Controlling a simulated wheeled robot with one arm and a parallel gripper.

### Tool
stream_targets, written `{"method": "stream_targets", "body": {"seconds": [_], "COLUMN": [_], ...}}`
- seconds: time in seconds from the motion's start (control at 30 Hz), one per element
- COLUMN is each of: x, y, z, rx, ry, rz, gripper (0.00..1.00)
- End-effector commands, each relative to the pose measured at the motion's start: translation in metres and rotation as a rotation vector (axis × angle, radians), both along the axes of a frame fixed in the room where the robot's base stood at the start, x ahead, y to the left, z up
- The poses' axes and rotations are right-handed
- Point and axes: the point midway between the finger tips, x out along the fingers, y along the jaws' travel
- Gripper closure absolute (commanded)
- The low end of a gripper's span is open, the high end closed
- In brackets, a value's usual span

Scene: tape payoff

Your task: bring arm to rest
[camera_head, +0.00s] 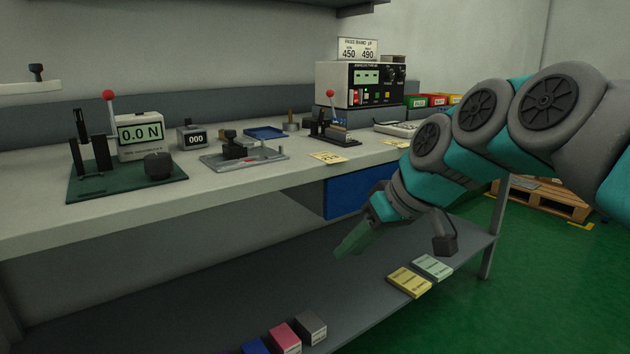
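My arm reaches in from the right edge, in front of the bench's right end. Its end bends down and left. My gripper (355,240) hangs in front of the bench, above the lower shelf (220,300) in the picture. Its green tip part shows from the side, and the gap between the fingers cannot be made out. I cannot see anything clearly held in it. A dark grey block-shaped part of my arm's end hangs to the right of the tip.
The bench top (50,215) carries a force gauge stand (140,135), a counter (192,138), a lever fixture (240,150) and a tester (360,84). A blue drawer (350,190) sits below. Small boxes (312,326) lie on the shelf. A pallet (545,197) stands behind my arm. Green floor is open at right.

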Motion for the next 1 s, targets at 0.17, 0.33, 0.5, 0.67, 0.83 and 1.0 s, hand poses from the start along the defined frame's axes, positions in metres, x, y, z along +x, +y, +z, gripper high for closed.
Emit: {"method": "stream_targets", "body": {"seconds": [0.17,0.33,0.5,0.67,0.83,1.0], "x": [-0.077,-0.155,-0.225,-0.265,-0.277,-0.276], "y": [-0.007,-0.032,-0.063,-0.081,-0.086,-0.085], "z": [-0.074,-0.141,-0.189,-0.213,-0.219,-0.218], "rx": [-0.129,-0.254,-0.355,-0.409,-0.422,-0.422], "ry": [0.207,0.397,0.554,0.640,0.661,0.660], "rz": [-0.094,-0.230,-0.378,-0.468,-0.496,-0.495], "gripper": [0.66,0.66,0.66,0.66,0.66,0.66]}}
